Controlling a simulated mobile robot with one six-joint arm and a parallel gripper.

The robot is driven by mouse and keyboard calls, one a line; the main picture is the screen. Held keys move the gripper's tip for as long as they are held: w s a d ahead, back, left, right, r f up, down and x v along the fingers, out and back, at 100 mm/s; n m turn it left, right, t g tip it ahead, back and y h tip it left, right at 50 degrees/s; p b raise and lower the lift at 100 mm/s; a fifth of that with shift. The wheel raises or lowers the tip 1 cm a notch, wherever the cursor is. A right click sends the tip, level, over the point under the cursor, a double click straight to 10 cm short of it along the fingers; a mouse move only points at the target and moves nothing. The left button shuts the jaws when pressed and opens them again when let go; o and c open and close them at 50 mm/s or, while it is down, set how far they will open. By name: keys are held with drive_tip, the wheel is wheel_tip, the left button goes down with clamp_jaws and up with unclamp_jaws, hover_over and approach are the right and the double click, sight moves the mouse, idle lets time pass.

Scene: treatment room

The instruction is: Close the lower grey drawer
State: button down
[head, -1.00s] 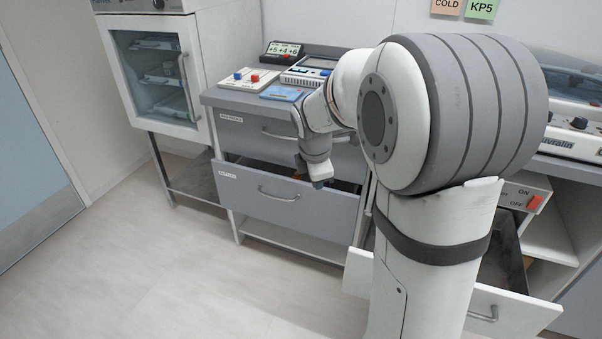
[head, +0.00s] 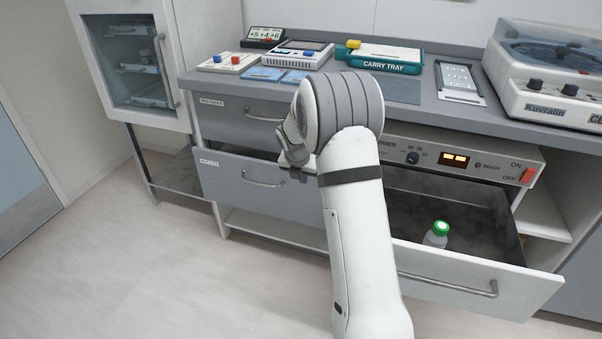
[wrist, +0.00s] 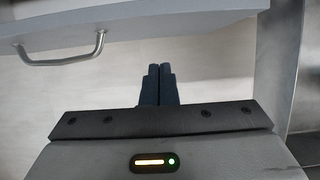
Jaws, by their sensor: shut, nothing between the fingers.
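The lower grey drawer (head: 262,190) stands pulled out below the upper grey drawer (head: 245,122) in the head view. A dark gap shows above its front, and its bar handle (head: 263,183) is in view. My arm covers its right end. In the wrist view my gripper (wrist: 158,72) has its two dark fingers together, with nothing between them. A pale front with a bar handle (wrist: 62,60) lies above and left of the fingertips; I cannot tell which drawer it is.
Right of my arm, a white-fronted warmer drawer (head: 480,286) stands open, with a green-capped bottle (head: 437,235) inside. A glass-door cabinet (head: 137,62) stands left. The floor (head: 150,270) in front is clear.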

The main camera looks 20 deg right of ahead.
drive_tip(key=w+d, duration=0.1)
drive_tip(key=w+d+f, duration=0.1)
drive_tip(key=w+b, duration=0.1)
drive_tip(key=shift+w+d+f, duration=0.35)
drive_tip(key=shift+w+d, duration=0.05)
